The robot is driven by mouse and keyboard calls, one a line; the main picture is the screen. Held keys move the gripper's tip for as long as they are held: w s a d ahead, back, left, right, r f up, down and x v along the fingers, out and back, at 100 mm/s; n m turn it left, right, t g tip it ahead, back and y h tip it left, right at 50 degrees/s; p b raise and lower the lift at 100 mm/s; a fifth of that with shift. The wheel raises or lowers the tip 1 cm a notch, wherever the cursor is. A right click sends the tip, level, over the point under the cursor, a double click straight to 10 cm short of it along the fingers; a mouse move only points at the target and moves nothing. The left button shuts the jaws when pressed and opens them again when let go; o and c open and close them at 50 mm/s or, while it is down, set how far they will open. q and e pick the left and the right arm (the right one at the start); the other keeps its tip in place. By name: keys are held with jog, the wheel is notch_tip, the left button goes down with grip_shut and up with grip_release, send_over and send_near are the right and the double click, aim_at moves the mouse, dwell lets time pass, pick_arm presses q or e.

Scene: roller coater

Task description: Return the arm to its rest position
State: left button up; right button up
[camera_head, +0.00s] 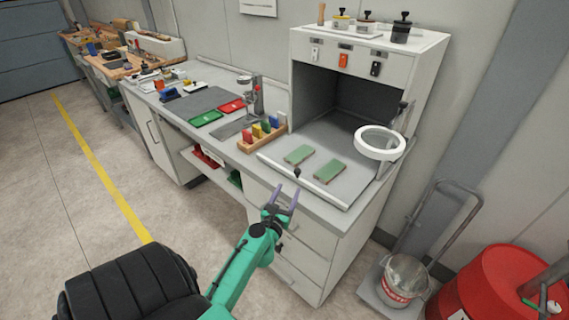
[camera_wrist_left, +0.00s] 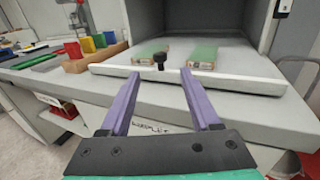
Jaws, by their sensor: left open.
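My left arm is green and reaches up from the bottom of the head view. Its gripper (camera_head: 285,196) has two purple fingers, spread apart and empty, in front of the bench edge below the coating booth. In the left wrist view the open fingers (camera_wrist_left: 158,85) point at the booth's front bar, with nothing between them. A small black knob (camera_wrist_left: 159,61) on the bar shows beyond the fingertips. Two green-topped blocks (camera_head: 299,155) (camera_head: 330,171) lie apart on the booth floor behind the bar. My right gripper is not in view.
The booth (camera_head: 411,75) has a round ring lamp (camera_head: 380,143) at its right. A wooden rack (camera_head: 262,137) with coloured blocks stands left of the booth. Open floor lies at left.

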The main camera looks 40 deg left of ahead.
pick_arm(q)
jog(key=v, duration=0.3)
jog(key=shift+s+f, duration=0.1)
dwell(0.3)
